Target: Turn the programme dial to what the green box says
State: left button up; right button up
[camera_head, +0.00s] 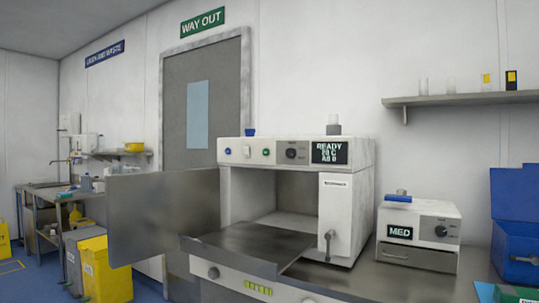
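A white bench machine (349,213) stands on the metal table with its chamber open. On its top panel is a round black dial (291,152), with its pointer mark too small to read. Beside the dial, a black display (329,152) seems to read "READY 20 C A0 0". A smaller white device (420,220) to the right has its own dial (440,231) and a display (400,232) reading "MED". I see no clear green box; a small green panel (257,287) on the front below has text I cannot read. Neither of my grippers is in view.
A grey panel (165,215) sticks out left of the machine, and a metal plate (255,243) juts forward from the chamber. A blue box (514,225) stands at the right edge. A yellow bin (105,270) stands on the floor left. A wall shelf (455,98) holds small containers.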

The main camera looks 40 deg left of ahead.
aim_at(291, 153)
jog(key=u, duration=1.4)
